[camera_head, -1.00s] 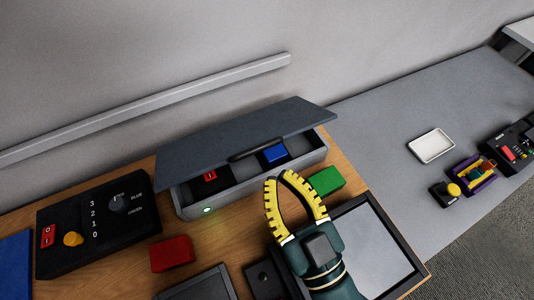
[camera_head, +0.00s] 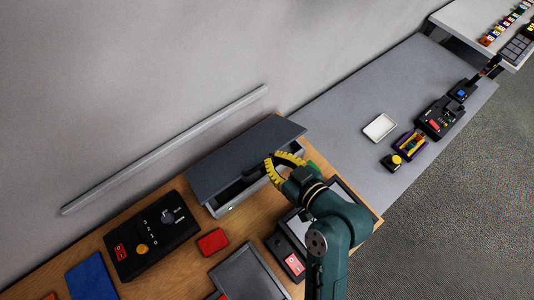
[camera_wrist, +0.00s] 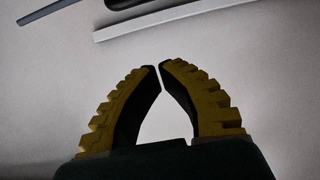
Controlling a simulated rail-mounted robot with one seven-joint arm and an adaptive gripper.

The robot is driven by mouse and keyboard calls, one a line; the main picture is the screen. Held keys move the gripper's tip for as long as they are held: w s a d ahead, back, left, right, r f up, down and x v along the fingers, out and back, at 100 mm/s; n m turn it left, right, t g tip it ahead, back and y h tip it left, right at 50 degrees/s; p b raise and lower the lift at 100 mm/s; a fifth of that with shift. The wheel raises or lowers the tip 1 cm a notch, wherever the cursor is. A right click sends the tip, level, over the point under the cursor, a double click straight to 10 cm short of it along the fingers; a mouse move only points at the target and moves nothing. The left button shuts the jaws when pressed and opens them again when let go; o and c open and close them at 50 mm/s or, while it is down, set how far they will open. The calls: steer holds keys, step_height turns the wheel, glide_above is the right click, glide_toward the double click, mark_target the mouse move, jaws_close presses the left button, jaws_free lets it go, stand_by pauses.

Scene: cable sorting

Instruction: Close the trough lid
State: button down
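The trough (camera_head: 222,208) is a grey box at the back of the wooden table in the head view. Its dark grey lid (camera_head: 235,155) is hinged along the back and stands tilted, with the front edge raised above the trough. A dark gap shows under that edge, and most of the inside is hidden. My gripper (camera_head: 271,158) is at the lid's front edge, right of the dark lid handle (camera_head: 250,173); I cannot tell whether it touches. In the wrist view, the yellow fingertips (camera_wrist: 157,66) almost meet, with nothing between them.
A black control box (camera_head: 150,235) with knobs and a red block (camera_head: 212,242) lie left of and before the trough. A green block is mostly hidden behind my gripper. The wall is close behind.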

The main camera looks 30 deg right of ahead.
glide_above(262, 157)
steer(key=a, duration=0.2)
steer(key=f, duration=0.2)
steer(key=shift+s+d+f, duration=0.25)
steer(key=shift+s+f, duration=0.1)
steer(key=shift+w+f, duration=0.4)
steer(key=shift+f, duration=0.05)
steer(key=s+f, duration=0.2)
steer(key=shift+s+d+f+p, duration=0.15)
steer(key=shift+s+f+p, duration=0.15)
steer(key=shift+p, duration=0.1)
